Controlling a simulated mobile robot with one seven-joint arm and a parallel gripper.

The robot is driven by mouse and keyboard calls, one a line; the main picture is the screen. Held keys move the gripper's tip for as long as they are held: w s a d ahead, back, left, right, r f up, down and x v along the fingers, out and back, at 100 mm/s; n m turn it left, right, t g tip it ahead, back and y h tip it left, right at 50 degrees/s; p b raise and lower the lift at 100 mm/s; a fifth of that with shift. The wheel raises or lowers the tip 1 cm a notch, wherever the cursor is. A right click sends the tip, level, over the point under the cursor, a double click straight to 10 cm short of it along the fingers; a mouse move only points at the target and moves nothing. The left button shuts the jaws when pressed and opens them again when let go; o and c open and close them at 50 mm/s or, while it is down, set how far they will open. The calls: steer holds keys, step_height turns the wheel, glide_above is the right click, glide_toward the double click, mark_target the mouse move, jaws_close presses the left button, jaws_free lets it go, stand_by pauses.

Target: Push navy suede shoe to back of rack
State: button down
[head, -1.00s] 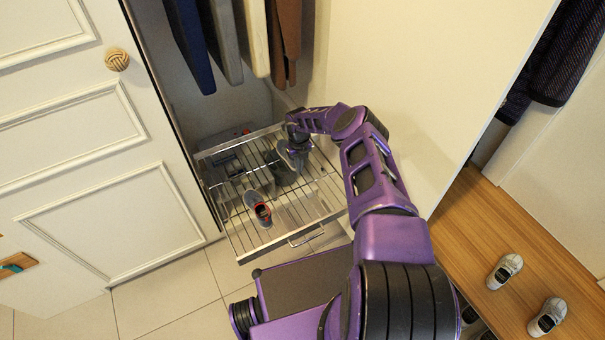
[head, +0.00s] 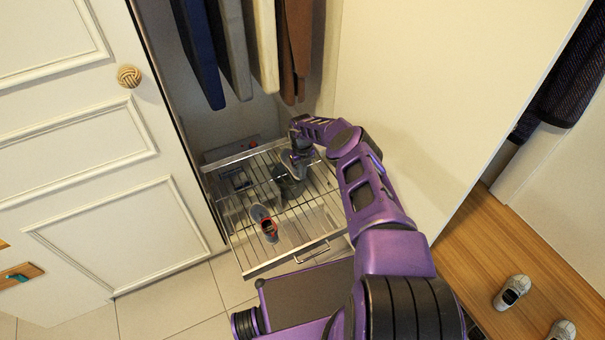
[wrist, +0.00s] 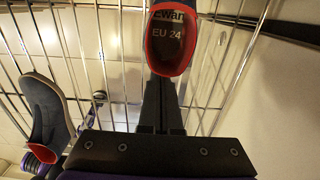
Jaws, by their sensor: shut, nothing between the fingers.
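A shoe with a red-lined collar and an "EU 24" insole label (wrist: 166,30) lies at the top middle of the wrist view, its opening facing my gripper. A little blue shows at its side; I take it as the navy suede shoe. My gripper (wrist: 160,85) is shut and empty, its tips right at the shoe's heel; I cannot tell if they touch. In the head view my gripper (head: 299,172) is over the back right of the wire rack (head: 290,262) and hides most of that shoe.
Another shoe with a red collar (head: 268,230) sits nearer the rack's front. A grey-blue suede shoe (wrist: 48,112) shows left in the wrist view. Hanging clothes (head: 240,50) are behind, a white panel (head: 430,90) to the right. The rack's front right is clear.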

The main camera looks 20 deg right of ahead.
step_height(320, 180, up, 8)
steer(key=p, duration=0.6)
steer(key=shift+r, duration=0.25)
